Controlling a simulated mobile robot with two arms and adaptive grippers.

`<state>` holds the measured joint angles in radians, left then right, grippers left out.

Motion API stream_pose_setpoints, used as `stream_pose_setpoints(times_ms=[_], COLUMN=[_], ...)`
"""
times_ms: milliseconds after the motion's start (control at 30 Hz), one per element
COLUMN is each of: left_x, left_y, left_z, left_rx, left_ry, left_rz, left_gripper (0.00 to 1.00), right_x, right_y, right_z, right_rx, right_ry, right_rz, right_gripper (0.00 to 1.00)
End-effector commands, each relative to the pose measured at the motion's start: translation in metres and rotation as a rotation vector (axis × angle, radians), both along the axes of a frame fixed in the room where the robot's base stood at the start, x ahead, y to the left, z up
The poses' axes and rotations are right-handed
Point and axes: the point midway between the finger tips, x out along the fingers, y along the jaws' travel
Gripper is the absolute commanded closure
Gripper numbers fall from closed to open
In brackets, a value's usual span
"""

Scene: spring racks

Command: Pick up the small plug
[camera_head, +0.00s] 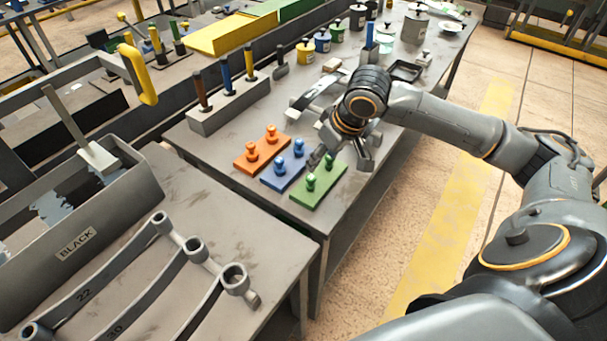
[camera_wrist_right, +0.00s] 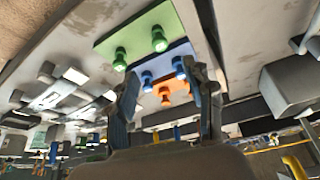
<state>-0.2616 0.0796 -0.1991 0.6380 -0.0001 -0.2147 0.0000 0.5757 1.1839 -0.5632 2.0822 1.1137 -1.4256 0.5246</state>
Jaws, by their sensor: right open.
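Three coloured plates lie side by side on the grey table, each with two knobbed plugs standing on it. The orange plate (camera_head: 262,159) is at the left, the blue plate (camera_head: 283,176) in the middle, the green plate (camera_head: 319,190) nearest my right arm. The plugs are green (camera_head: 311,181), blue (camera_head: 280,166) and orange (camera_head: 251,150); I cannot tell which is the small plug. My right gripper (camera_head: 341,160) is open and empty, just beyond the green and blue plates. My left gripper is not in view.
A grey block (camera_head: 230,107) with upright handled tools stands behind the plates. A black tray (camera_head: 404,71), lidded pots (camera_head: 306,52) and a grey canister (camera_head: 414,27) stand farther back. Large ring-ended spanners (camera_head: 195,249) lie on the front table. The table left of the plates is mostly clear.

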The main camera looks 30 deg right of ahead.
Motion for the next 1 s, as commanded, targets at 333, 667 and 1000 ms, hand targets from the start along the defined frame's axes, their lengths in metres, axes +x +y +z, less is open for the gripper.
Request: stream_pose_setpoints(times_ms=[333, 667, 1000], left_x=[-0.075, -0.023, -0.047], left_y=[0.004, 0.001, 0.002], left_z=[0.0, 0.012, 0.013], left_rx=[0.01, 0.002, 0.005], left_ry=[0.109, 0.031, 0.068], left_rz=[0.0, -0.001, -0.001], left_gripper=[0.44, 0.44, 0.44], right_x=[0.023, 0.032, 0.043], right_y=[0.005, 0.006, 0.008], right_z=[-0.059, -0.089, -0.118], right_rx=[0.001, 0.0, -0.001], right_ry=[0.002, 0.004, -0.001], right_rz=[0.001, 0.001, 0.004], right_gripper=[0.48, 0.48, 0.48])
